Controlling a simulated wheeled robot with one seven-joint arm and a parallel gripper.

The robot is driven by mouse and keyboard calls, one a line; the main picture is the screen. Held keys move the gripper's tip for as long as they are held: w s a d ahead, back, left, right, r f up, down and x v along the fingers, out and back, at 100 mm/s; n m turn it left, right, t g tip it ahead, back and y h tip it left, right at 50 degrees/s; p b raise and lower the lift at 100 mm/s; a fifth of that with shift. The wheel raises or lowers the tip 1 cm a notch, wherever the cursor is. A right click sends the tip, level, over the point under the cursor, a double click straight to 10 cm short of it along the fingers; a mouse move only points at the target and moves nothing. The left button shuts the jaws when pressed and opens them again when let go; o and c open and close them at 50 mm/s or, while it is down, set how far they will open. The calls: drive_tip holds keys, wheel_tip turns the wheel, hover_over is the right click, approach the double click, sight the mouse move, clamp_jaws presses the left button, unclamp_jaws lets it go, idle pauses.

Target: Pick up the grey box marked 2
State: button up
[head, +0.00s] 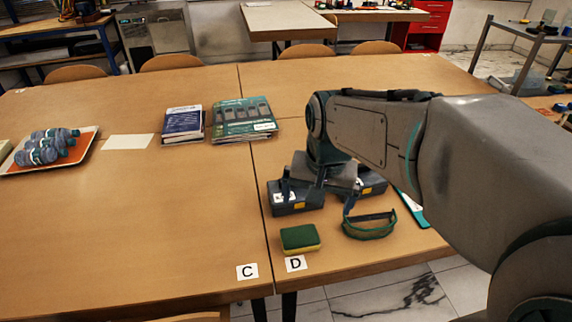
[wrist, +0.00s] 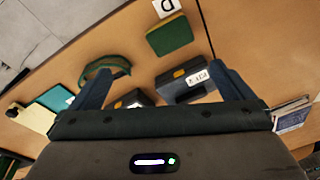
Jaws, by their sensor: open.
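Two dark grey boxes stand on the right-hand table. The left one (head: 297,207) has a white label and a yellow patch on its front. It also shows in the wrist view (wrist: 178,89), with its label facing the camera. The right box (head: 375,185) is partly behind my gripper; in the wrist view it (wrist: 143,97) is partly cut off by my gripper body. I cannot read a number on either box. My gripper (head: 318,194) is open and empty above the boxes, its fingers spread wide in the wrist view (wrist: 168,68).
A green and yellow sponge (head: 300,238) and green-framed goggles (head: 369,226) lie in front of the boxes. Books (head: 183,124) and magazines (head: 244,119) lie behind to the left. A tray (head: 88,146) holds bottles at far left. The left table's middle is clear.

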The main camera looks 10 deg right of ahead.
drive_tip(key=w+f+m+g+b, duration=0.1)
drive_tip(key=w+f+m+b, duration=0.15)
drive_tip(key=w+m, duration=0.6)
drive_tip(key=m+b, duration=0.2)
drive_tip(key=m, duration=0.3)
hover_over(295, 188)
wheel_tip(295, 188, down, 3)
drive_tip(key=shift+n+g, duration=0.25)
drive_tip(key=shift+g, duration=0.15)
wheel_tip(295, 188, down, 14)
drive_tip(key=b, duration=0.3)
drive_tip(key=shift+r, duration=0.2)
drive_tip(key=c, duration=1)
